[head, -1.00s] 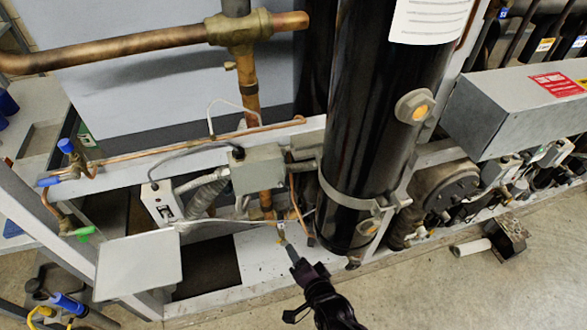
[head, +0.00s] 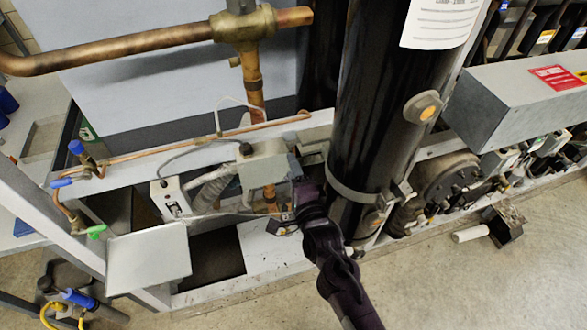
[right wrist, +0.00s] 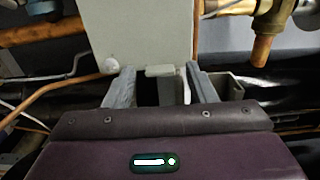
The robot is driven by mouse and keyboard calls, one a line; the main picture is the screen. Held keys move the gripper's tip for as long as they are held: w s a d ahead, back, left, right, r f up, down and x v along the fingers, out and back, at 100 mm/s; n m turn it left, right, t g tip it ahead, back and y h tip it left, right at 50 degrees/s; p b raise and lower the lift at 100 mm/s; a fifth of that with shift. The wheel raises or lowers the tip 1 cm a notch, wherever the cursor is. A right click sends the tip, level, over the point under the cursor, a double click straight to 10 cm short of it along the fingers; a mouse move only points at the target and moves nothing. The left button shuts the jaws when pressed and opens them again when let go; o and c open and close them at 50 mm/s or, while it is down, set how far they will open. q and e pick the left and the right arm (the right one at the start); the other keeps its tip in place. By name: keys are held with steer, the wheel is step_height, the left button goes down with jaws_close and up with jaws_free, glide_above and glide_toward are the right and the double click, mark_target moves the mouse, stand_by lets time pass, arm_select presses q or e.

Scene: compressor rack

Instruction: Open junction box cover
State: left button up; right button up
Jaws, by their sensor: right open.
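The junction box (head: 262,165) is a small grey box on the white rail, left of the big black cylinder. My right gripper (head: 292,178) is at its right side in the head view, and the arm hides part of that side. In the right wrist view the box's flat grey-green face (right wrist: 138,35) fills the top middle. A small tab (right wrist: 160,71) at its lower edge lies between the two fingers of my right gripper (right wrist: 160,85). The fingers are apart; I cannot tell whether either touches the tab. The cover appears closed. My left gripper is not in view.
The black cylinder (head: 385,100) stands close to the right of my gripper. Copper pipe (head: 255,90) runs above the box. A white switch box (head: 168,198) and a pale plate (head: 148,262) are at left. Open concrete floor (head: 440,285) lies at lower right.

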jaws_close()
stand_by(0.4)
